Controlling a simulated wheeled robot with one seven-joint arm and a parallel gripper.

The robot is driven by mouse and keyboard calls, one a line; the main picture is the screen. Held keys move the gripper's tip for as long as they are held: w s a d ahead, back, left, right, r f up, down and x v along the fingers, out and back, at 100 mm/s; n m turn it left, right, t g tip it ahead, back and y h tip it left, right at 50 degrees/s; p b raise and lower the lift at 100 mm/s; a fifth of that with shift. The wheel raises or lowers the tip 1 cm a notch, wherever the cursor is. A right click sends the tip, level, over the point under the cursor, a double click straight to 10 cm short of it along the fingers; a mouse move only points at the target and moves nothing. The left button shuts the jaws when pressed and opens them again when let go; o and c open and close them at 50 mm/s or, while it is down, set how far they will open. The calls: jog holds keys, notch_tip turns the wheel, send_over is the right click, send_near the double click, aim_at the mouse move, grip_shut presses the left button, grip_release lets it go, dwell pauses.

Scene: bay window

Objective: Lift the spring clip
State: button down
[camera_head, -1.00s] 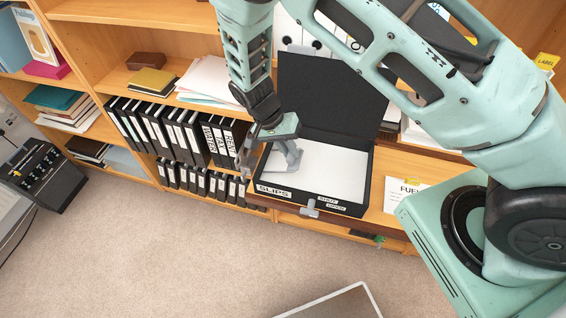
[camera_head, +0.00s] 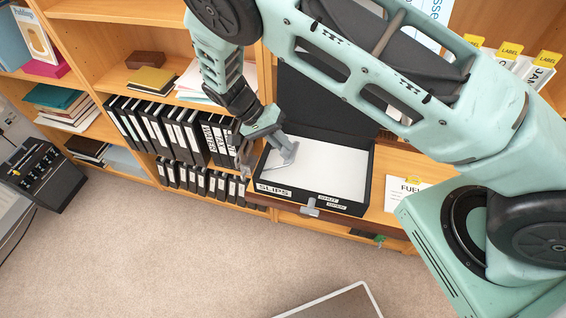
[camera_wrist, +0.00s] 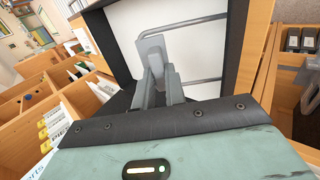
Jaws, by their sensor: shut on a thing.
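An open black box file (camera_head: 366,180) labelled SLIPS stands on the shelf ledge, with a white sheet inside. The spring clip is a pale grey plate (camera_head: 286,157) with wire arms, at the left of the box. In the wrist view, the spring clip (camera_wrist: 151,46) lies in front of the white sheet, its wire arms running to the right. My gripper (camera_head: 276,143) reaches down over the box's left side. In the wrist view, the fingers of my gripper (camera_wrist: 160,66) are shut at the plate's lower end and partly hide it.
The box's raised black lid (camera_head: 318,100) stands behind the tray. A grey latch (camera_head: 309,207) is on its front edge. Black binders (camera_head: 160,135) fill the shelf to the left. The carpet in front is mostly clear.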

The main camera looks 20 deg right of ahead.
jog(key=shift+w+a+h+b, duration=0.25)
jog(key=shift+a+h+b, duration=0.15)
jog(key=shift+b, duration=0.2)
jog(key=shift+w+a+r+g+h, duration=0.1)
jog(key=shift+r+g+h, duration=0.1)
jog(key=shift+g+h, duration=0.15)
jog(key=shift+w+a+g+h+b, duration=0.2)
jog(key=shift+a+g+h+b, duration=0.15)
jog(key=shift+b, duration=0.65)
jog(key=shift+w+a+r+b, duration=0.15)
jog(key=shift+b, duration=0.2)
